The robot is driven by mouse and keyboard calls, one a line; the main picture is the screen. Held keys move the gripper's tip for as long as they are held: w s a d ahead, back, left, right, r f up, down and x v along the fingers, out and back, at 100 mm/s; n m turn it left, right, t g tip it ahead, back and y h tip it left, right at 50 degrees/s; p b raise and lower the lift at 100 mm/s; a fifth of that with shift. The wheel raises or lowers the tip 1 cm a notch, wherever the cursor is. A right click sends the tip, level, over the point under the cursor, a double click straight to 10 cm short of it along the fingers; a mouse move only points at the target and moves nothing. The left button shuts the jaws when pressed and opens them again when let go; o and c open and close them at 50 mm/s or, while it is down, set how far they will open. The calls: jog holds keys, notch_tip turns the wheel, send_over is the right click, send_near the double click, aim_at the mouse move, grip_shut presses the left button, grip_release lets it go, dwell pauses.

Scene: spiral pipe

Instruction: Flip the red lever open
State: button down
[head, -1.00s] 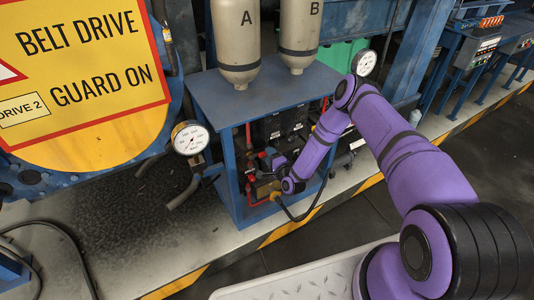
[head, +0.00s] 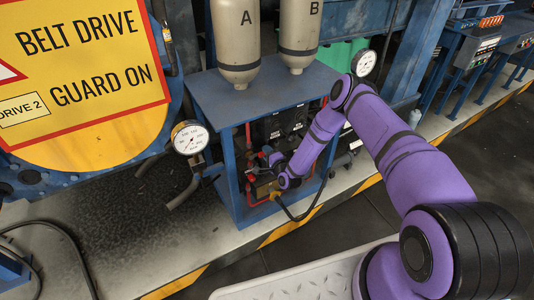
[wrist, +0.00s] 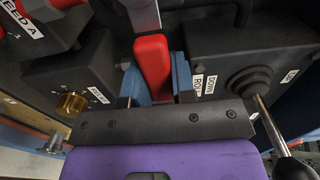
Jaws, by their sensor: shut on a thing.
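The red lever (wrist: 153,64) shows in the wrist view, at the top centre, between the two blue fingers of my gripper (wrist: 158,80). The fingers are shut on it, one on each side. A grey metal bar runs up from the red part to the top edge. In the head view my gripper (head: 265,160) reaches into the blue stand under its table top; the red lever cannot be made out clearly there.
A dark box with a brass knob (wrist: 72,103) is left of my gripper. A black box with a rubber boot (wrist: 250,84) and metal stick is close on the right. Red pipes and a pressure gauge (head: 190,138) are at the stand's left. Tanks stand above.

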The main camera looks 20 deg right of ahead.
aim_at(247, 141)
jog(key=shift+r, duration=0.15)
jog(key=n, duration=0.1)
jog(key=r+n, duration=0.1)
jog(key=n, duration=0.1)
jog(key=shift+a+r, duration=0.1)
jog(key=shift+r, duration=0.15)
jog(key=n, duration=0.1)
jog(key=r+n, duration=0.1)
jog(key=shift+s+a+r+n, duration=0.1)
jog(key=shift+a+r+n, duration=0.2)
jog(key=n, duration=0.1)
jog(key=a+r+n, duration=0.1)
jog(key=shift+s+r+n, duration=0.15)
jog(key=shift+r+n, duration=0.05)
jog(key=shift+n, duration=0.2)
jog(key=n, duration=0.1)
jog(key=a+r+n, duration=0.1)
jog(key=shift+s+a+r+n, duration=0.1)
jog(key=shift+s+a+n, duration=0.05)
jog(key=shift+n, duration=0.25)
jog(key=n, duration=0.1)
jog(key=a+n, duration=0.1)
jog(key=a+r+n, duration=0.1)
jog(key=n, duration=0.1)
jog(key=shift+s+a, duration=0.15)
jog(key=shift+s, duration=0.15)
jog(key=shift+s+a+n, duration=0.2)
jog(key=shift+a+n, duration=0.55)
jog(key=shift+n, duration=0.65)
